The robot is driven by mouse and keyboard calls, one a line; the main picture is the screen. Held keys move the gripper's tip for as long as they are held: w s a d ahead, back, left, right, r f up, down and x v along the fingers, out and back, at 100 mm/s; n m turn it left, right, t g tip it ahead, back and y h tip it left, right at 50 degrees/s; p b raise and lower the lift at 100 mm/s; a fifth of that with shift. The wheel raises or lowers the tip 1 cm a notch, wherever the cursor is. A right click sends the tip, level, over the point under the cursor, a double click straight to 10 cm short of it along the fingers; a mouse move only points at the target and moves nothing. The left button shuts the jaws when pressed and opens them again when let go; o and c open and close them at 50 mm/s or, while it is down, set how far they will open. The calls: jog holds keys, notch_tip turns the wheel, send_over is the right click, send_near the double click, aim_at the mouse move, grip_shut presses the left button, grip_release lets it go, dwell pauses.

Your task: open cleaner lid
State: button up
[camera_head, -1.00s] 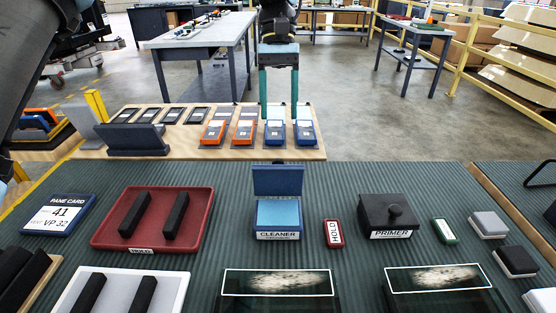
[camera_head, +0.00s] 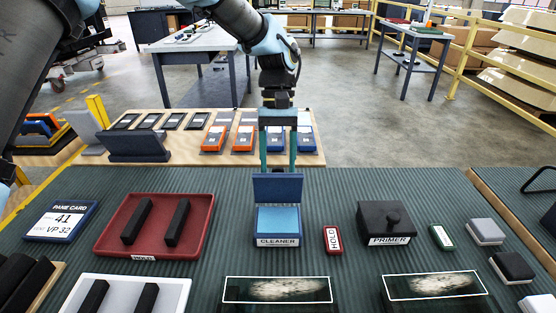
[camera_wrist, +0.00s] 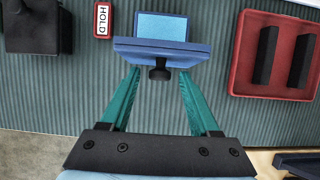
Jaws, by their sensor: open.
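The blue cleaner box (camera_head: 278,226) stands on the ribbed green mat, with its CLEANER label facing front. Its blue lid (camera_head: 278,187) stands upright at the back, and the light blue inside is exposed. The box interior (camera_wrist: 160,26) and the lid (camera_wrist: 160,52) also show in the wrist view, with a dark knob (camera_wrist: 159,73) on the lid's outer face. My gripper (camera_head: 278,170) is behind the lid, pointing down. In the wrist view my gripper (camera_wrist: 156,72) has its green fingers spread on either side of the knob, with gaps to it.
A HOLD tag (camera_head: 332,239) and the black PRIMER box (camera_head: 386,222) stand right of the cleaner. A red tray (camera_head: 155,223) with two black bars is at left. Several orange and blue devices lie on the wooden board (camera_head: 180,152) behind.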

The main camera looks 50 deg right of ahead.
grip_shut()
dwell(0.5)
dwell(0.9)
